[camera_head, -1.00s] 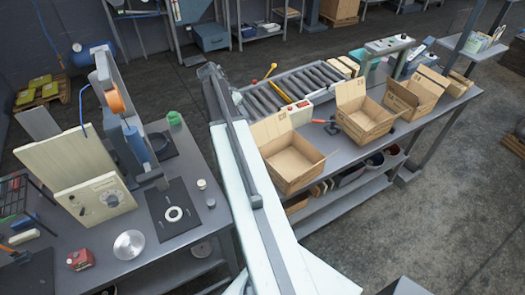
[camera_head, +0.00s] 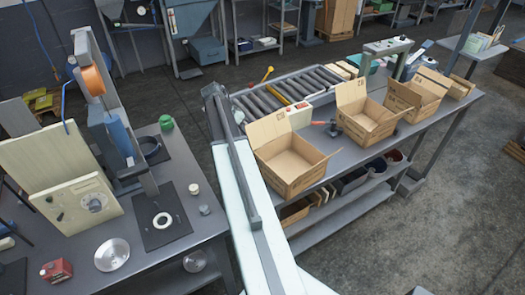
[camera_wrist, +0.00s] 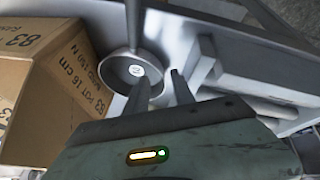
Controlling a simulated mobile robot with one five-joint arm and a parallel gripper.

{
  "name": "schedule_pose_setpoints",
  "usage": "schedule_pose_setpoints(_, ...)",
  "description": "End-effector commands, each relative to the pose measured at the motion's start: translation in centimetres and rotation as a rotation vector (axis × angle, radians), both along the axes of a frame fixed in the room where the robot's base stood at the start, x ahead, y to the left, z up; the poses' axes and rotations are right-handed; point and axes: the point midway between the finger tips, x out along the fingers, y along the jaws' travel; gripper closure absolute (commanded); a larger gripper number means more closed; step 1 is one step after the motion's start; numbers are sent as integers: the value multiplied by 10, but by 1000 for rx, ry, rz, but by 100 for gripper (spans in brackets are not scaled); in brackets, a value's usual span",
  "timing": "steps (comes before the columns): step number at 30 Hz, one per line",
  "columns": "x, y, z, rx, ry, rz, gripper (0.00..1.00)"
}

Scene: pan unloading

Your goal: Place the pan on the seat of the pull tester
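A small round grey pan (camera_wrist: 128,72) with a pale label in its middle and a thin handle running up shows in the wrist view. It lies beyond my gripper (camera_wrist: 163,80), nearer the left fingertip. My gripper is open with nothing between its fingers. In the head view my gripper is not visible; only my arm shows.
A printed carton (camera_wrist: 50,70) stands close on the left in the wrist view. In the head view, open cartons (camera_head: 288,185) line the right bench beside a roller conveyor (camera_head: 290,90). A shiny round dish (camera_head: 112,255) and a red box (camera_head: 57,270) sit on the left bench.

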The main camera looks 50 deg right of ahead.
Motion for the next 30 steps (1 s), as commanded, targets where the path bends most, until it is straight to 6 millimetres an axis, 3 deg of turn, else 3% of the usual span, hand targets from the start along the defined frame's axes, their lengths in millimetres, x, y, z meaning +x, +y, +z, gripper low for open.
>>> schedule_pose_setpoints(1, -3, -3, -18, -1, 0, -2, 70)
schedule_pose_setpoints(3, -6, -8, -28, 0, 0, -3, 70)
schedule_pose_setpoints(11, -8, -11, -27, 0, 1, -1, 70)
schedule_pose_setpoints(15, -8, -12, -27, 0, 0, -2, 100)
schedule_pose_setpoints(30, -8, -12, -28, 1, -1, -3, 100)
